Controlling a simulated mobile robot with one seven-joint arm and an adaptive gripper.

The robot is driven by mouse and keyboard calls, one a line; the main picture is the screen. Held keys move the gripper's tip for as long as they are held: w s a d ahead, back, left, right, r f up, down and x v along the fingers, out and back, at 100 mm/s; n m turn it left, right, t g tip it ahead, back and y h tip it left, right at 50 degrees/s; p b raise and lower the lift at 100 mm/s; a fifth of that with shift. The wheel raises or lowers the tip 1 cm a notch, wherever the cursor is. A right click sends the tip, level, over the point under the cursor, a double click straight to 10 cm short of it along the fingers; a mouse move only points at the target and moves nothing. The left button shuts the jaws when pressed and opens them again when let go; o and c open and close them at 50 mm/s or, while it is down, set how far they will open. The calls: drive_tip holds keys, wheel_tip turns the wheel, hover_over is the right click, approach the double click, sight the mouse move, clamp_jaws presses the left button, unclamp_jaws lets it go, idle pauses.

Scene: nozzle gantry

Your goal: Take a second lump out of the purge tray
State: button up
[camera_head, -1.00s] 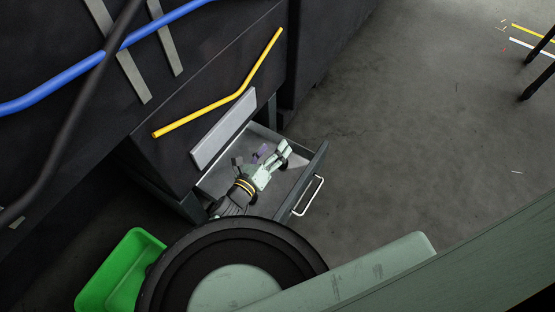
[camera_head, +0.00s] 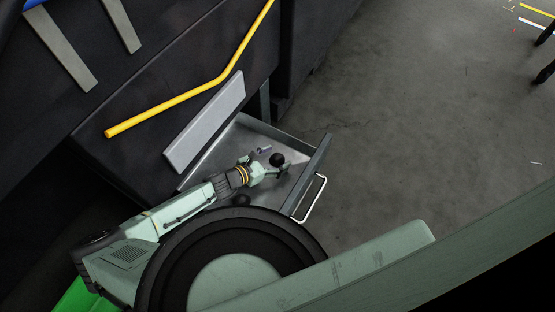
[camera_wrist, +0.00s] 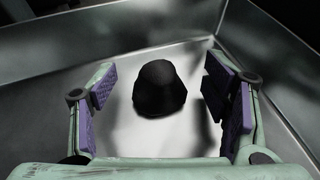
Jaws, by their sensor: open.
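A black lump (camera_wrist: 160,90) lies on the bare metal floor of the purge tray, near a corner, and sits between my open fingers in the wrist view. The same lump (camera_head: 277,159) shows in the head view beside my fingertips. My gripper (camera_head: 274,162) is inside the tray, open and empty; its purple-padded fingers (camera_wrist: 165,100) stand apart on both sides of the lump without visibly touching it. The purge tray (camera_head: 312,178) is a pulled-out metal drawer with a white handle. A second dark round shape (camera_head: 241,200) lies in the tray near my arm, partly hidden.
A grey panel (camera_head: 205,122) and a yellow bar (camera_head: 175,98) are on the dark machine above the tray. A green bin (camera_head: 84,298) shows at the lower left, mostly hidden by my arm. Grey floor (camera_head: 400,130) is open to the right.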

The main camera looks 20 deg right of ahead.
drive_tip(key=shift+w+d+f, duration=0.25)
drive_tip(key=shift+d, duration=0.3)
drive_tip(key=shift+c, duration=0.4)
drive_tip(key=c, duration=1.3)
